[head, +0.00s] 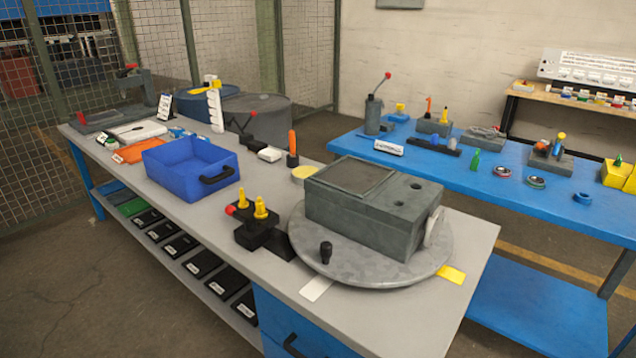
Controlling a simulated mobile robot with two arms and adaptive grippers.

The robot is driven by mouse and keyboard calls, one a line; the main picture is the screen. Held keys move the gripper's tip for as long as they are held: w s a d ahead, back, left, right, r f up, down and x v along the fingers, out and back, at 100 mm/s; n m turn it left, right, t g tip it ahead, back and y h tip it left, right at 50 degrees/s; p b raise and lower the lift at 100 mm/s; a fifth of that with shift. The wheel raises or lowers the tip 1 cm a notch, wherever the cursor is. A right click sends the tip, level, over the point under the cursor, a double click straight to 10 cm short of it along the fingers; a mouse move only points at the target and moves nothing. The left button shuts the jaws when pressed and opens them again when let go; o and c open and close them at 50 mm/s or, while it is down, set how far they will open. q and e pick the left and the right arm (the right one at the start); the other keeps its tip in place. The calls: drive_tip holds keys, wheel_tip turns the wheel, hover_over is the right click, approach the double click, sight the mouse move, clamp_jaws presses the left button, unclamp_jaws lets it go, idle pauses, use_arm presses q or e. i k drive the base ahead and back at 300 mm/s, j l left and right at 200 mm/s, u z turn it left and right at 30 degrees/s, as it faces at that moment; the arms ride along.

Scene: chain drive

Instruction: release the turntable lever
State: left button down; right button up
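The round grey turntable (420,274) lies on the near end of the grey workbench, with a dark grey housing (350,220) on it. A black knob (326,252) stands upright at the turntable's front edge. Beside the turntable's left edge is a black block (255,236) with two yellow-topped pins (260,208) and a red ball end (230,209) pointing left. I cannot tell for certain which of these is the turntable lever or whether it is engaged. Neither of my grippers is in view.
A blue bin (190,168) sits left of the black block, and an orange-handled tool (292,150) stands behind. A white strip (316,288) and yellow strip (451,274) lie by the turntable. A blue table (470,185) with several parts stands behind, across a gap.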

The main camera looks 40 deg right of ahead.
sight(250, 221)
drive_tip(key=i+j+z, duration=0.2)
drive_tip(key=z, duration=0.2)
drive_tip(key=i+j+z, duration=0.3)
drive_tip(key=z, duration=0.15)
drive_tip(key=i+j+z, duration=0.15)
drive_tip(key=j+z, duration=0.25)
drive_tip(key=i+j+z, duration=0.15)
drive_tip(key=j+z, duration=0.15)
drive_tip(key=z, duration=0.15)
